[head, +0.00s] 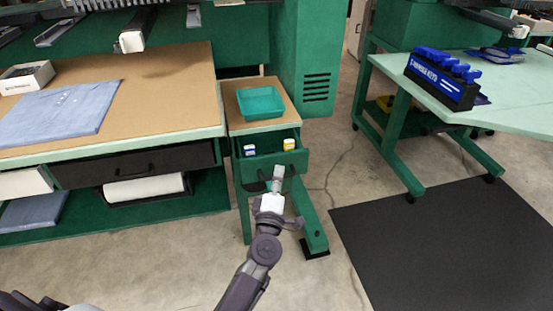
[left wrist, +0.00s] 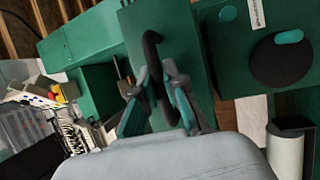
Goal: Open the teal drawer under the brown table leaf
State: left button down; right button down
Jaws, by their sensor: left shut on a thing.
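The teal drawer (head: 294,159) is under the brown table leaf (head: 276,126) and stands partly pulled out, its inside showing. A blue-and-white item (head: 249,150) and a yellow item (head: 289,145) sit in it. My left gripper (head: 278,178) is at the drawer's front, covering part of it. In the left wrist view, the fingers of my left gripper (left wrist: 156,92) are shut around the black handle (left wrist: 152,50) on the green drawer front (left wrist: 182,45). My right gripper is in neither view.
A teal tray (head: 261,103) sits on the brown leaf. The larger table (head: 160,90) with folded blue cloth stands at left. A pale green table (head: 525,100) stands at right, beyond a black mat (head: 450,245). Bare concrete floor lies before the drawer.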

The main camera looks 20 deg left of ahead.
pick_arm(q)
jog(key=shift+s+d, duration=0.5)
jog(key=shift+s, duration=0.2)
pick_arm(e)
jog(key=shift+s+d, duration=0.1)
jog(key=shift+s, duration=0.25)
pick_arm(q)
jog(key=c, duration=1.2)
grip_release()
jog(key=v, duration=1.2)
jog(key=shift+f, duration=0.15)
